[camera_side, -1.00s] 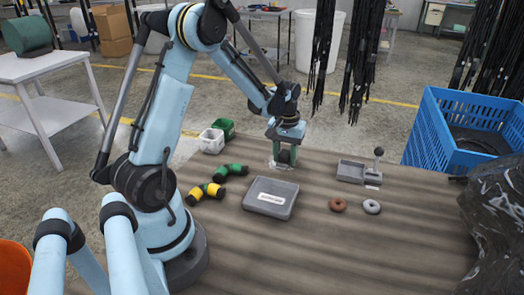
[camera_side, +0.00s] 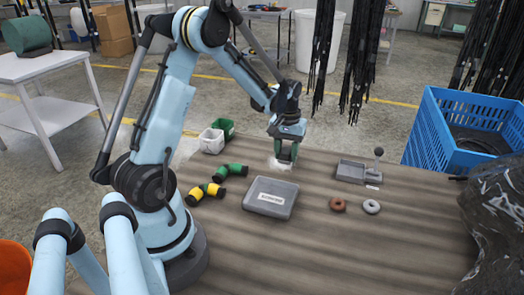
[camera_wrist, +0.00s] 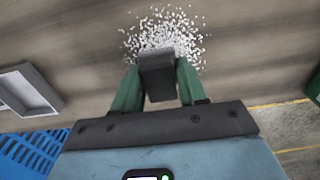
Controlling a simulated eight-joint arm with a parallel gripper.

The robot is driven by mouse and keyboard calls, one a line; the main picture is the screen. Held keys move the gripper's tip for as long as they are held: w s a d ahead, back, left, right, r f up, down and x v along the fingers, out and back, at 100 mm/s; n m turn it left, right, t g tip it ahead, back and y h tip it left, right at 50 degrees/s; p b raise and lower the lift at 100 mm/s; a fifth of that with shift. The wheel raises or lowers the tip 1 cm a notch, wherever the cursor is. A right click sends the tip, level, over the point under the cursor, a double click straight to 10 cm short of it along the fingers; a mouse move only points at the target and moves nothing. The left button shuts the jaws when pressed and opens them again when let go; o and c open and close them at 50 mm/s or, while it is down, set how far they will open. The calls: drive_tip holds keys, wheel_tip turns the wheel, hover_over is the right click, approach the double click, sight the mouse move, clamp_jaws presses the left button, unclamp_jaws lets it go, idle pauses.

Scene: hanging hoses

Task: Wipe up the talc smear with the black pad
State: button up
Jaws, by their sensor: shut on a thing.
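The talc smear is a white speckled patch on the brown table; it shows in the side view (camera_side: 283,164) and at the top middle of the wrist view (camera_wrist: 160,34). My gripper (camera_side: 287,152) is at the patch, and its green fingers are shut on the black pad. In the wrist view the black pad (camera_wrist: 157,75) sits between the fingertips, at the near edge of the speckles. The pad hides part of the patch. I cannot tell whether the pad touches the table.
A grey lidded box (camera_side: 271,197) lies in front of my gripper. Green and yellow pipe elbows (camera_side: 207,191) lie to the left, near white and green bins (camera_side: 211,141). A grey tray (camera_side: 351,171) and two rings (camera_side: 371,206) are to the right.

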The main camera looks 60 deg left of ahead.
sight(274, 171)
drive_tip(key=shift+s+d, duration=2.2)
drive_tip(key=shift+s+a, duration=0.5)
drive_tip(key=shift+s, duration=0.05)
drive_tip(key=shift+w+a, duration=3.45)
drive_tip(key=shift+a, duration=0.1)
drive_tip(key=shift+s+d, duration=3.5)
drive_tip(key=shift+d, duration=0.05)
wheel_tip(274, 171, up, 8)
drive_tip(key=shift+r, duration=0.2)
drive_tip(key=shift+w, duration=0.1)
